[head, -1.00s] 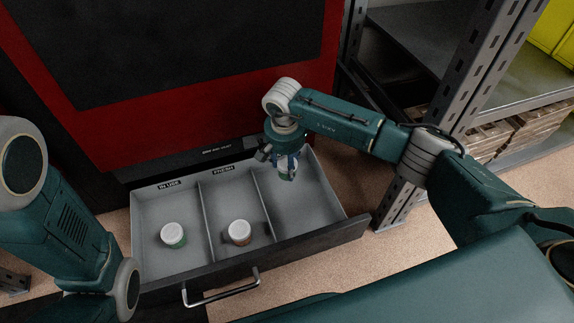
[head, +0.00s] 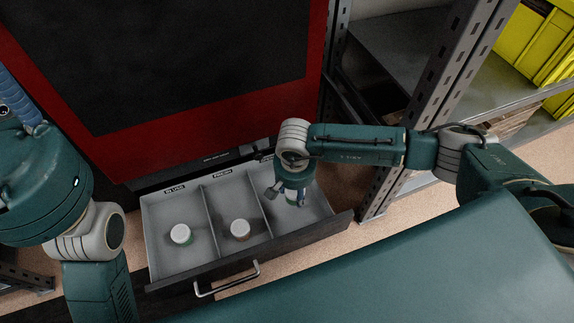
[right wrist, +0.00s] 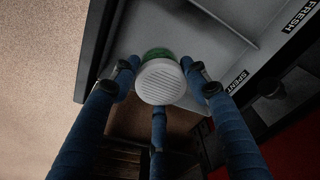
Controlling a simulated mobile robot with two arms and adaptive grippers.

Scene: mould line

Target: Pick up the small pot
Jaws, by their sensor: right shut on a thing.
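My right gripper (head: 292,196) hangs over the right-hand compartment of the open drawer, its blue fingers pointing down. In the right wrist view its fingers are closed around a small pot (right wrist: 160,82) with a ribbed white lid and a green body. In the head view the fingers and wrist mostly hide this pot. I cannot tell whether it touches the drawer floor. A label reading SPENT shows beside this compartment in the right wrist view. My left gripper (head: 20,100) shows only in part at the left edge, as blue fingers; its tips are out of frame.
The grey drawer (head: 160,262) has dividers and a front handle (head: 228,280). A white-lidded pot (head: 181,233) stands in the IN USE compartment and another (head: 240,229) in the FRESH one. A metal rack (head: 395,120) stands close on the right; the red-framed machine (head: 215,140) rises behind.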

